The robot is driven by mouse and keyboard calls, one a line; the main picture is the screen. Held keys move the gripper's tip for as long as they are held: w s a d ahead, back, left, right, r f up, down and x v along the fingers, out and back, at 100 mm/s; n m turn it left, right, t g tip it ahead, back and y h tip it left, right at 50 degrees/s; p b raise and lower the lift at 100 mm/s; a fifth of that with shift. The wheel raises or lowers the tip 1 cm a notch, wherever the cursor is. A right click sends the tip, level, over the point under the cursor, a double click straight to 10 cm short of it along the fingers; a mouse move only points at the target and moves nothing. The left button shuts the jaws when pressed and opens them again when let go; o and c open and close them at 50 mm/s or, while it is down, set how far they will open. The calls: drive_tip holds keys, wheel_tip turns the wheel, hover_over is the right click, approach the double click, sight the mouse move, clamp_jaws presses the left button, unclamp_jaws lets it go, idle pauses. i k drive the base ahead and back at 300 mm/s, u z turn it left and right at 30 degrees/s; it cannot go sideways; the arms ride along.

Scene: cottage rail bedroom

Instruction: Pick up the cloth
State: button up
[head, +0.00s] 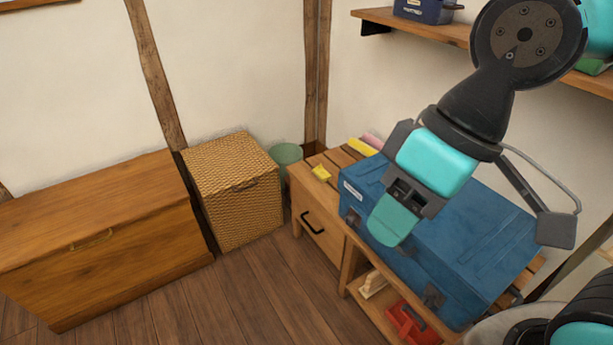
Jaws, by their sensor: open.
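No thing in the head view is plainly a cloth. A small yellow piece (321,173) lies near the left end of the slatted wooden bench top (337,158). A longer yellow piece (362,147) and a pink piece (375,140) lie behind it; I cannot tell whether any of these is fabric. My gripper (398,212) is open and points down in front of the large blue case (475,232) on the bench, to the right of the yellow and pink pieces. I see nothing held in it. My arm and gripper hide part of the case and the bench top behind.
A wicker basket (235,192) and a wooden chest (95,240) stand at the left. A green bin (286,154) is in the corner. A wall shelf (440,27) holds a dark blue box (424,10). A red item (408,322) lies on the lower shelf. The floor (215,295) in front is clear.

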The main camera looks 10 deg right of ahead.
sight(319, 171)
drive_tip(key=u, duration=1.55)
drive_tip(key=i, duration=2.8)
drive_tip(key=z, duration=3.25)
drive_tip(key=i, duration=1)
